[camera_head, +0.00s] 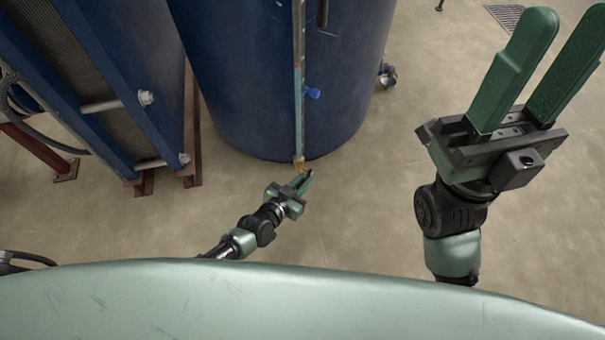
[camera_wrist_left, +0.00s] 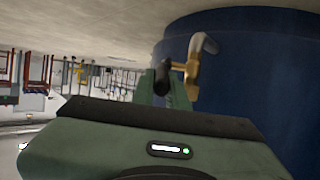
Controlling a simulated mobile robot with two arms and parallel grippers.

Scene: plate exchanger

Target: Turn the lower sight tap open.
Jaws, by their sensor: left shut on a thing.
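The lower sight tap (camera_head: 298,162) is a small brass fitting at the bottom of the sight tube, low on the blue tank. In the left wrist view its brass body (camera_wrist_left: 194,72) stands in front of the tank, with a dark handle beside it on the left. My left gripper (camera_head: 304,180) is at the tap with its green fingers shut on the dark handle. The fingers partly hide the handle, so its exact angle is hard to tell. My right gripper (camera_head: 562,45) is open and empty, raised at the right, away from the tank.
The blue plate exchanger (camera_head: 125,75) stands at the left on brown supports. A floor grate (camera_head: 503,15) lies at the back right. The floor between is clear.

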